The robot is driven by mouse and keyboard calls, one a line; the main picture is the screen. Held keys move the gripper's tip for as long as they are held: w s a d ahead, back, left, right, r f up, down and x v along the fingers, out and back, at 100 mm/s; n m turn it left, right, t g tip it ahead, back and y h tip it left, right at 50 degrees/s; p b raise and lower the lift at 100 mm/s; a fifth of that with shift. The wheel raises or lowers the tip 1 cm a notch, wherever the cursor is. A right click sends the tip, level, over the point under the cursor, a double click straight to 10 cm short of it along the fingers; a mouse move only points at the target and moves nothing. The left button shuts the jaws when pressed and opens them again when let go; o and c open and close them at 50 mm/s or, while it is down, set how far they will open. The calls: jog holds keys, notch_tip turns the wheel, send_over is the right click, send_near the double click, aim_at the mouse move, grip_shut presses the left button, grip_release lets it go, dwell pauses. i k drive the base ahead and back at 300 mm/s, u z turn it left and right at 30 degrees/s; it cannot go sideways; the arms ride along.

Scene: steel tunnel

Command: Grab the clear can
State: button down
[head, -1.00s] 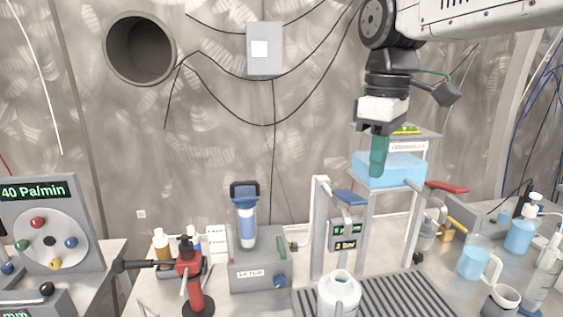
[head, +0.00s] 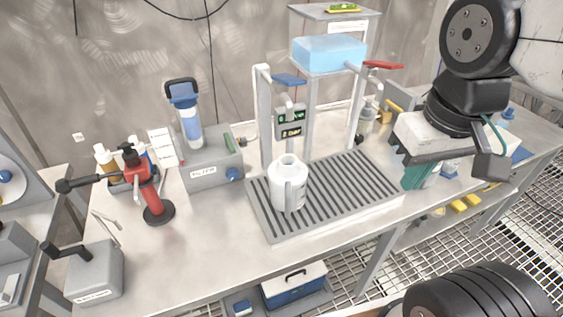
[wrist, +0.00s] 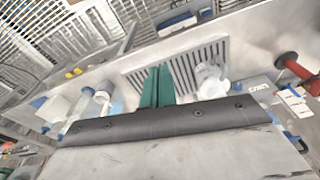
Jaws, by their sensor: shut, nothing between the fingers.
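A whitish can (head: 289,188) with a handle and a short round neck stands upright on the grated drip tray (head: 262,222). It also shows in the wrist view (wrist: 212,80), to the right of my fingers. My gripper (head: 414,176) has teal fingers pressed together, with nothing held. It hangs above the table at the right end of the tray, apart from the can. In the wrist view my gripper (wrist: 157,88) points toward the tray's slats. Clear vessels with blue liquid (wrist: 112,103) stand left of the fingers in the wrist view; my arm mostly hides them in the head view.
A stand with a blue tank (head: 330,53), a blue lever and a red lever (head: 384,65) rises behind the tray. Left are a grey filter unit (head: 212,165), a red hand tool (head: 146,190) and a grey box (head: 95,274). The table front is clear.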

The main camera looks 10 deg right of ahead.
aim_at(287, 176)
jog(key=u, duration=1.75)
jog(key=k, duration=1.25)
jog(key=z, duration=1.4)
jog(key=i, duration=0.5)
